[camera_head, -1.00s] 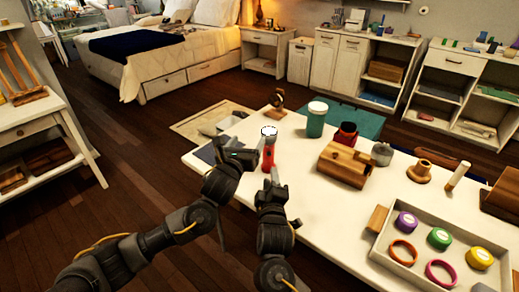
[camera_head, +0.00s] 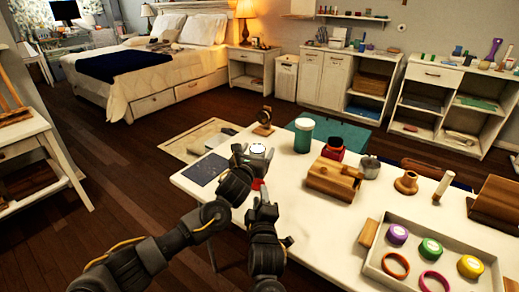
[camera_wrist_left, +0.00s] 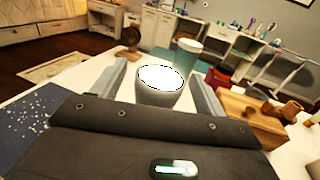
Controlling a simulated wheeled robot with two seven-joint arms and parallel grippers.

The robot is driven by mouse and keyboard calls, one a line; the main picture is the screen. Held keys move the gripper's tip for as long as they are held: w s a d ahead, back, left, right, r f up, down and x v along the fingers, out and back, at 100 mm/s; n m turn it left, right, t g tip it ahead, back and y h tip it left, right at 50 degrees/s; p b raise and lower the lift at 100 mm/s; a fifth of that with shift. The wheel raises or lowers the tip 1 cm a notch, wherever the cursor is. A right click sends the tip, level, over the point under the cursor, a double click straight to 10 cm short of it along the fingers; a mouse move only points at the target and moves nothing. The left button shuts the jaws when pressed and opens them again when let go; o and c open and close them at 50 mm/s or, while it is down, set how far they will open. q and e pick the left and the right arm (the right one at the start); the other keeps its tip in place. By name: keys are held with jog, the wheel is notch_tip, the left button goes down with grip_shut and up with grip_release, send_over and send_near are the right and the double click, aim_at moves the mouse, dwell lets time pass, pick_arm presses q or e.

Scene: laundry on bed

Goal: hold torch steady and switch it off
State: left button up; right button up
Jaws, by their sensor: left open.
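The torch stands upright with its lit, white lens facing up. In the head view its grey head (camera_head: 259,150) and a bit of its red body (camera_head: 257,184) show near the table's front edge. My left gripper (camera_head: 254,155) is open around the torch head. In the left wrist view the torch head (camera_wrist_left: 160,84) sits between the two spread fingers, with gaps on both sides. My right gripper (camera_head: 262,196) is low at the red body. Its fingertips are partly hidden, so its grip is unclear. The torch's switch cannot be made out.
On the white table (camera_head: 310,215) stand a teal jar (camera_head: 304,135), a red container (camera_head: 333,148), a wooden box (camera_head: 333,179) and a grey pot (camera_head: 369,167). A tray (camera_head: 428,238) of coloured rings and discs is at the right. A dark sheet (camera_head: 205,168) lies left of the torch.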

pick_arm(q)
jog(key=shift+x, duration=1)
jog(key=shift+c, duration=0.4)
jog(key=c, duration=1.1)
pick_arm(e)
jog(key=shift+c, duration=0.5)
grip_shut()
